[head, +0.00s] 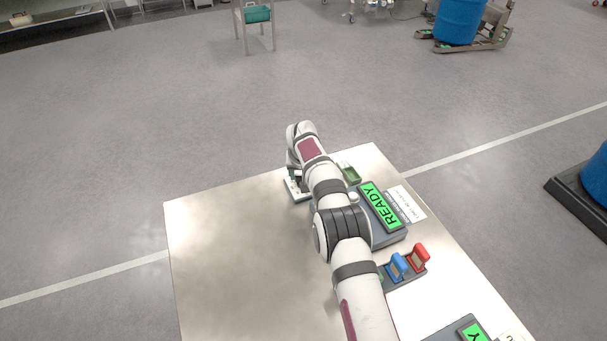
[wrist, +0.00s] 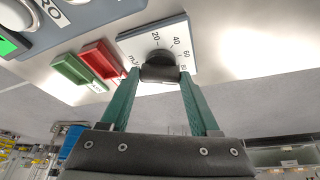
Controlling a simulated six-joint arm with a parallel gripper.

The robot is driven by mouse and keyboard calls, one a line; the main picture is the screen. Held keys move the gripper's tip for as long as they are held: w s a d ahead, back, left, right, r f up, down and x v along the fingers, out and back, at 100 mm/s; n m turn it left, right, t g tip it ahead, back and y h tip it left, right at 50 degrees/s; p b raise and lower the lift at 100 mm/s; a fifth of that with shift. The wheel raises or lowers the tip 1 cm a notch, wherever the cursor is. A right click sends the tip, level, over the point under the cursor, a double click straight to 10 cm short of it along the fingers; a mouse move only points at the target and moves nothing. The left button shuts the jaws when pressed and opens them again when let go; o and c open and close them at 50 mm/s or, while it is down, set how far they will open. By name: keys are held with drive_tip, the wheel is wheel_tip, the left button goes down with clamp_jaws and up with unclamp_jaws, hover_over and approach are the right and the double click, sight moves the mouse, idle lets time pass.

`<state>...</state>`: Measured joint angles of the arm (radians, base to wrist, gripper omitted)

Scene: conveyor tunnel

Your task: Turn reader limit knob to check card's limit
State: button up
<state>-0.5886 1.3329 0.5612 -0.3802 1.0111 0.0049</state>
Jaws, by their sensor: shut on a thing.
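The limit knob (wrist: 160,68) is dark and round, on a white dial plate (wrist: 190,36) marked 20, 40, 60 and 80 in the wrist view. My gripper (wrist: 160,74) has green fingers shut on the knob, one on each side. I cannot tell which number the knob points to. In the head view the plate (head: 294,191) shows beside my wrist, and the arm hides the knob. The reader (head: 380,207) has a green screen saying READY. A blue card (head: 398,266) and a red card (head: 418,257) stand upright in a dark holder.
A green tray (wrist: 78,70) and a red tray (wrist: 101,60) lie beside the dial plate. A white printed sheet (head: 408,203) lies right of the reader. Another device with a green screen (head: 472,331) is at the bottom edge. The table's left side (head: 235,255) is clear.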

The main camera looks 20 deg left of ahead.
drive_tip(key=shift+n, duration=0.3)
drive_tip(key=shift+w+d+n+g+y, duration=0.1)
drive_tip(key=shift+n+g+y, duration=0.35)
drive_tip(key=shift+n, duration=0.9)
drive_tip(key=shift+d+n+g+y, duration=0.1)
drive_tip(key=shift+n+g+y, duration=0.3)
drive_tip(key=shift+n, duration=0.95)
drive_tip(key=o, duration=1.4)
drive_tip(key=shift+c, duration=0.2)
drive_tip(key=v, duration=1.5)
drive_tip(key=shift+s+d+r, duration=0.25)
drive_tip(key=shift+d+r, duration=0.05)
